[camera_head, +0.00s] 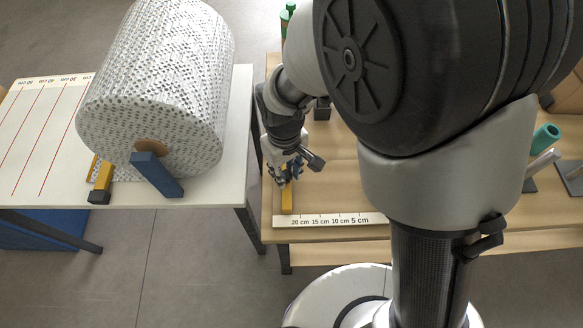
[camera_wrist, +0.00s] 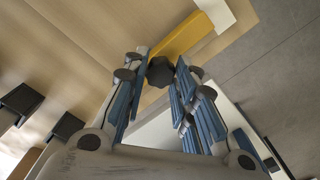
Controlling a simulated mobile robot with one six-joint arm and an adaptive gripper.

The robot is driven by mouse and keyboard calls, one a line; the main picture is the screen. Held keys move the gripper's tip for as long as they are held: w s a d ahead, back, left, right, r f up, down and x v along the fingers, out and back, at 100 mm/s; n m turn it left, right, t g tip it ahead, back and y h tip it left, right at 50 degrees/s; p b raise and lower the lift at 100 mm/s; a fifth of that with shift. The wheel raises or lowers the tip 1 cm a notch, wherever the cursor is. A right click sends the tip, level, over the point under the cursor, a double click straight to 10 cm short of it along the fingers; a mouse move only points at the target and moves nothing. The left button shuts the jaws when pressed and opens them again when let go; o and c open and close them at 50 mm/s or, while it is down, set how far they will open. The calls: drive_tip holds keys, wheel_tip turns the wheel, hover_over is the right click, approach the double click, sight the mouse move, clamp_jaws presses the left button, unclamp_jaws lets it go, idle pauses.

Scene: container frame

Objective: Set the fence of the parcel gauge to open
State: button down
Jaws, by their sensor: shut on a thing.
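The parcel gauge has a white scale strip (camera_head: 330,220) along the bench's front edge, marked from 20 cm at the left to 5 cm at the right. Its yellow fence (camera_head: 287,200) stands at the left end of the scale, by the 20 cm mark. My gripper (camera_head: 284,178) is over the back part of the fence. In the wrist view, the fence (camera_wrist: 186,36) runs to the white strip (camera_wrist: 219,14), and a dark knob (camera_wrist: 160,70) at its near end sits between my fingertips (camera_wrist: 160,78). My gripper is shut on this knob.
A white table (camera_head: 222,180) with a large patterned roll (camera_head: 165,85) stands at the left, across a narrow gap. A green bottle (camera_head: 286,18) is at the back. A teal roll (camera_head: 546,136) lies at the right. My arm hides much of the bench (camera_head: 335,160).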

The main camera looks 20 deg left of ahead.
drive_tip(key=c, duration=1.7)
unclamp_jaws()
drive_tip(key=shift+a, duration=0.2)
drive_tip(key=shift+o, duration=1.3)
drive_tip(key=shift+a, duration=0.15)
drive_tip(key=shift+o, duration=0.8)
wheel_tip(320, 180, up, 12)
drive_tip(key=shift+r, duration=0.1)
